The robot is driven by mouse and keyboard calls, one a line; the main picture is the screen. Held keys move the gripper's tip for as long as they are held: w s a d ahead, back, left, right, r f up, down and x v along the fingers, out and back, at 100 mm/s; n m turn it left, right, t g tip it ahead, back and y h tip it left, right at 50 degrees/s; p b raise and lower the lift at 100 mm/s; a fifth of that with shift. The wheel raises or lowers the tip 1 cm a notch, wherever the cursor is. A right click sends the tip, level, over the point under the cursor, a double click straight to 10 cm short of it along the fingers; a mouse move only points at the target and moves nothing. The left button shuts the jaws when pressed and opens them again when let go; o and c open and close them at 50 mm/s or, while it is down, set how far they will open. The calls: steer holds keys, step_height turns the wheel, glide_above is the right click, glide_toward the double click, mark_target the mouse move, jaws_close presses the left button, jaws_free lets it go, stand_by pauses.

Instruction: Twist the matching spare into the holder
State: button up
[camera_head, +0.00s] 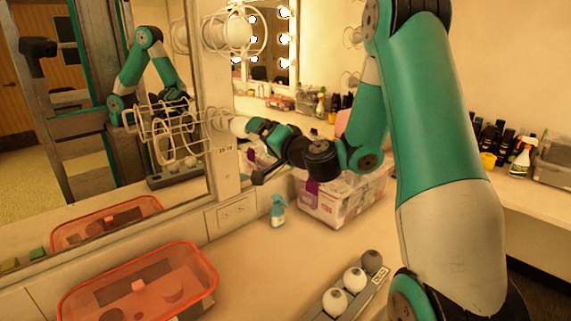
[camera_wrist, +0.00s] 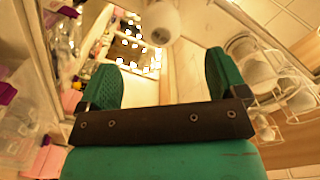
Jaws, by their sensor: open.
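My gripper (camera_head: 257,127) is open and empty at the mirror post. Its two green fingers (camera_wrist: 163,78) stand wide apart in the wrist view. A white rounded bulb (camera_head: 239,126) is at the post just beyond the fingertips; it also shows past them in the wrist view (camera_wrist: 162,22). I cannot tell how firmly it sits, and its holder is mostly hidden. A small label (camera_head: 226,150) is below it, too small to read surely. On the counter, a grey rack (camera_head: 318,313) holds two white bulbs (camera_head: 355,279) and a grey rounded one (camera_head: 372,261).
A wire guard (camera_head: 150,122) is beside the post, doubled by the mirror. Another caged bulb (camera_head: 237,32) is above. An orange bin (camera_head: 207,268), a spray bottle (camera_head: 278,211) and a clear box (camera_head: 345,200) stand on the counter. The counter between bin and rack is clear.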

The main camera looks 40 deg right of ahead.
steer(key=s+b, duration=0.6)
steer(key=s, duration=0.1)
steer(key=shift+s+d, duration=0.15)
steer(key=shift+s, duration=0.15)
steer(key=s+a+f+n+g+y, duration=0.2)
steer(key=a+n+g+y, duration=0.25)
steer(key=a, duration=0.55)
steer(key=s+a+f+n+g+y, duration=0.25)
steer(key=a+n+g, duration=0.2)
steer(key=a, duration=0.55)
steer(key=s+a+f+n+g+h, duration=0.1)
steer(key=s+a+n+g, duration=0.1)
steer(key=s, duration=0.4)
steer(key=s+a+f+n+g+h, duration=0.1)
steer(key=s+a+f+n+g, duration=0.1)
steer(key=s, duration=0.4)
steer(key=s+a+f+n+g+h, duration=0.1)
steer(key=s+a+n+g, duration=0.1)
steer(key=s+n+g, duration=0.2)
steer(key=shift+s+f+g, duration=0.25)
steer(key=shift+s+g, duration=0.25)
steer(key=shift+s, duration=0.5)
steer(key=shift+c, duration=0.2)
